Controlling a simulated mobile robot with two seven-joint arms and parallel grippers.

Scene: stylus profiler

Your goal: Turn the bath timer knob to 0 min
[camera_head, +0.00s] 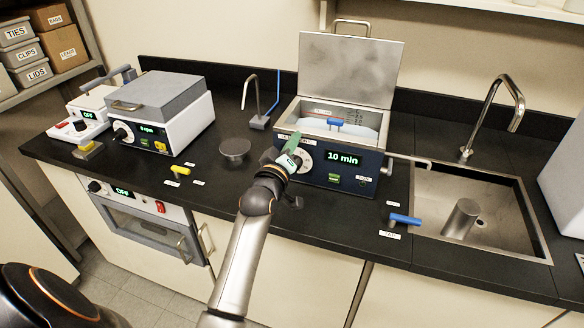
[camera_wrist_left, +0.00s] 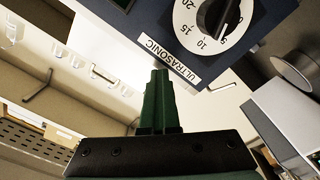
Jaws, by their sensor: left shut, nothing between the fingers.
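The ultrasonic bath (camera_head: 328,176) is a dark blue box with its lid up; its display (camera_head: 342,158) reads 10 min. The round white timer dial (camera_head: 303,162) is on the left of its front, partly beside my gripper. My left gripper (camera_head: 292,143) has green fingers, shut and empty, in front of the bath's left front edge. In the wrist view its fingertips (camera_wrist_left: 160,76) are apart from the knob, below the ULTRASONIC label.
A rod (camera_head: 408,158) juts out from the bath's right side.

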